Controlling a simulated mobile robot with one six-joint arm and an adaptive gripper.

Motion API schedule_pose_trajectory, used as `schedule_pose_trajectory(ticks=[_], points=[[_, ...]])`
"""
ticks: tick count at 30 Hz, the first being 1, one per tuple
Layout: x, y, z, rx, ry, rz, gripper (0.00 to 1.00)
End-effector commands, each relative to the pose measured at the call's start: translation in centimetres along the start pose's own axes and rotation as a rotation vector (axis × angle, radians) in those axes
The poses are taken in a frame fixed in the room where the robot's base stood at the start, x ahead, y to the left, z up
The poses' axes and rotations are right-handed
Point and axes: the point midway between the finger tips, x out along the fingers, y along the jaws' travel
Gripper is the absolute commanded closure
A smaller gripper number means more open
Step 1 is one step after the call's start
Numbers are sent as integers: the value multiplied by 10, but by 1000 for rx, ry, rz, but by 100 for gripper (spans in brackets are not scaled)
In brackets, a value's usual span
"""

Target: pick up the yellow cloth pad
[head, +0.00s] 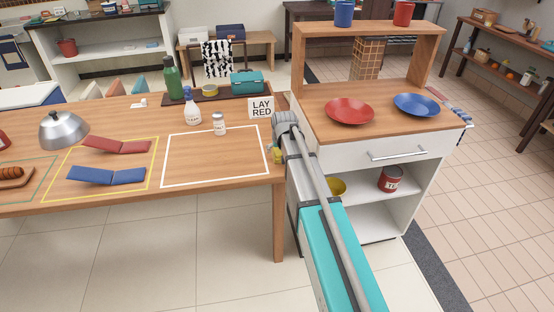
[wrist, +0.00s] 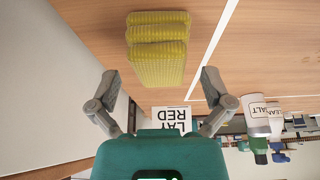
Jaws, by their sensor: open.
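The yellow cloth pad (wrist: 158,45) lies folded in layers on the wooden table, at the top middle of the wrist view. In the head view only a small yellow part (head: 277,156) shows at the table's right end, mostly hidden by my arm. My gripper (wrist: 159,80) is open, with one finger on each side in the wrist view and the pad ahead between them. Nothing is held. I cannot tell how far the fingertips are above the table. In the head view the gripper is largely hidden behind my arm.
A "LAY RED" sign (head: 261,107) stands close by the gripper. A salt jar (head: 219,125) and a spray bottle (head: 192,108) stand to its left. The white-outlined area (head: 215,165) is mostly bare. A cabinet (head: 385,152) with red and blue plates borders the table's right end.

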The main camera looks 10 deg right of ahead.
Motion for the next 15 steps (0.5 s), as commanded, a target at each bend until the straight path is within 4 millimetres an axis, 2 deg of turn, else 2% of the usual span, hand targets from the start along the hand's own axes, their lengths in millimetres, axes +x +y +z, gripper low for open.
schedule_pose_trajectory(ticks=[4,15], points=[[9,0,0,0,0,0,0],[9,0,0,0,0,0,0]])
